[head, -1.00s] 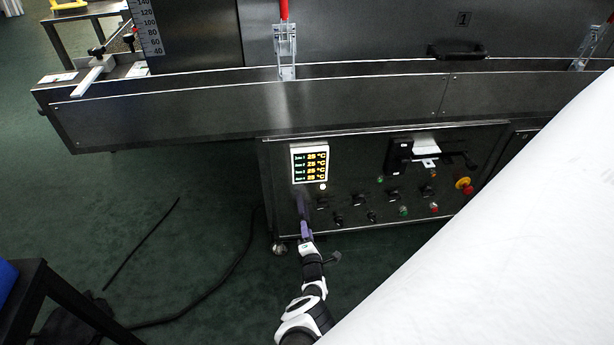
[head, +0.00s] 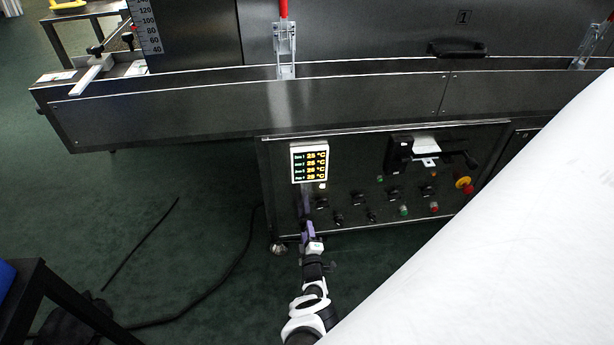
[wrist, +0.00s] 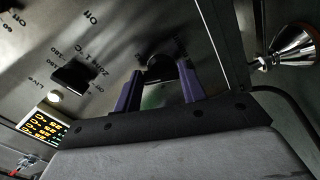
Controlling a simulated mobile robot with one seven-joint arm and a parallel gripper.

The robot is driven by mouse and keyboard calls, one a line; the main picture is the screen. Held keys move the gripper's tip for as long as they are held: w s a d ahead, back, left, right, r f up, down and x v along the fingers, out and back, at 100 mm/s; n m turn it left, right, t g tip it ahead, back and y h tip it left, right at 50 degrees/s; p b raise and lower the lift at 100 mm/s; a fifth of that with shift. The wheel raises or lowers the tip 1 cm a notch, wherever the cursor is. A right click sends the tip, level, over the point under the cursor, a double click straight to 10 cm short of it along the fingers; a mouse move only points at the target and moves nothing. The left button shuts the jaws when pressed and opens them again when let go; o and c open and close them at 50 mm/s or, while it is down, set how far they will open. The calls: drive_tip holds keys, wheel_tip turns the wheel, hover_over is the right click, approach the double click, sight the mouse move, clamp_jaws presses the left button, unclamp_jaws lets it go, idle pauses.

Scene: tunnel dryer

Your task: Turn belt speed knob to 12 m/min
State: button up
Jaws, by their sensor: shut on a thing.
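In the wrist view, a dark round knob (wrist: 160,66) sits on the grey panel between the two purple fingers of my gripper (wrist: 160,76). The fingers are shut on the knob, one on each side. The knob's scale and pointer are mostly hidden by shadow and fingers, so I cannot read its setting or its name. In the head view, my gripper (head: 306,208) reaches the left end of the control panel (head: 285,180), below the lit temperature display (head: 310,162). The gripped knob is hidden there.
A black knob marked Zone 1 (wrist: 74,75) is beside the gripped one. The lit display also shows in the wrist view (wrist: 42,127). More knobs and buttons and a red-yellow emergency stop (head: 463,183) lie to the right. A metal foot (wrist: 292,42) stands near the panel edge.

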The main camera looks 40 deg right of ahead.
drive_tip(key=shift+f+m, duration=0.15)
drive_tip(key=shift+m, duration=3.95)
drive_tip(key=o, duration=1)
drive_tip(key=shift+a, duration=0.1)
